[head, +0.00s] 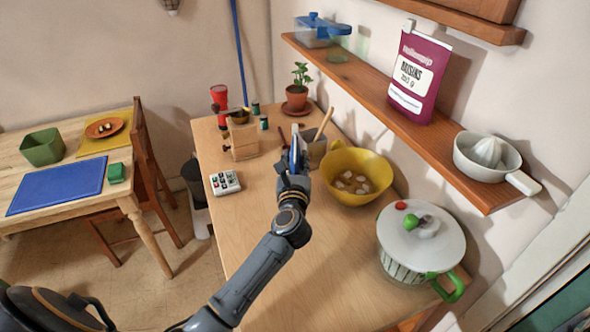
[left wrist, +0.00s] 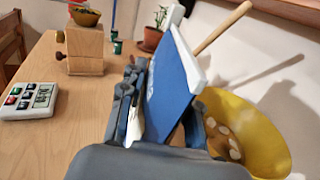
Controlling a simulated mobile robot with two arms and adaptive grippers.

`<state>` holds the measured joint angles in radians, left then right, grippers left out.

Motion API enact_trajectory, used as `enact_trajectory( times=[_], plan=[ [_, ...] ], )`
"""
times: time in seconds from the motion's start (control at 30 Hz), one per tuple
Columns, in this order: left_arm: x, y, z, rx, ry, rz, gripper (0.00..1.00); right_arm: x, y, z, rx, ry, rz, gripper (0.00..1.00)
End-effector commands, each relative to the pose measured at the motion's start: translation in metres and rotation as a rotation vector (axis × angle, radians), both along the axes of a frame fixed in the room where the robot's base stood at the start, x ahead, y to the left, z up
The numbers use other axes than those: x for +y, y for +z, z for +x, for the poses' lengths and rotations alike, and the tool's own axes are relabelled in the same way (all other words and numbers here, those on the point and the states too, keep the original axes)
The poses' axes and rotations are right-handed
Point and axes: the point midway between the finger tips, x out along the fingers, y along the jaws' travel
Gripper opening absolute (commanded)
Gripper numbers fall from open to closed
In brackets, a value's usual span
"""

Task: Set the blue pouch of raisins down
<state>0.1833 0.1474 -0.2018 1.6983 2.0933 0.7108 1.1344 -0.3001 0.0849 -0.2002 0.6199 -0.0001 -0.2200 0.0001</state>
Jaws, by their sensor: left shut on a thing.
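My left gripper (head: 295,168) is shut on the blue pouch (left wrist: 170,88), a flat blue packet with a white edge, held tilted in the left wrist view. In the head view the pouch (head: 296,147) shows as a thin, nearly edge-on shape at the fingertips, over the wooden counter (head: 265,200). I cannot tell whether its lower end touches the counter; the fingers hide it. A purple pouch labelled raisins (head: 421,75) stands on the wall shelf (head: 440,135). My right gripper is not in view.
A lidded white pot (head: 405,240) is at the right. The counter's front left is clear.

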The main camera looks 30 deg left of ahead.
Motion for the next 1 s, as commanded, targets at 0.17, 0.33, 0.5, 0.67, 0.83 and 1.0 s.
enact_trajectory(
  times=[0.17,0.33,0.5,0.67,0.83,1.0],
  plan=[
    [0.005,-0.011,0.009,-0.002,-0.001,0.003,0.00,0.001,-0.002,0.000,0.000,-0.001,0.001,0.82],
    [0.007,-0.036,0.012,0.000,0.000,0.003,0.00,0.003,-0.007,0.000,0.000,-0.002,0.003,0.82],
    [0.006,-0.046,0.012,-0.003,-0.001,0.001,0.00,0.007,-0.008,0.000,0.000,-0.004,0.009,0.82],
    [0.006,-0.045,0.012,-0.003,-0.001,0.001,0.00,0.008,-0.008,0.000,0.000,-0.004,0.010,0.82],
    [0.006,-0.050,0.012,-0.003,0.000,0.000,0.00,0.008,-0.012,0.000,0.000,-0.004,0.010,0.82],
    [0.006,-0.049,0.012,-0.001,0.000,0.000,0.55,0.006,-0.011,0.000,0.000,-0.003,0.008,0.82]
  ],
)
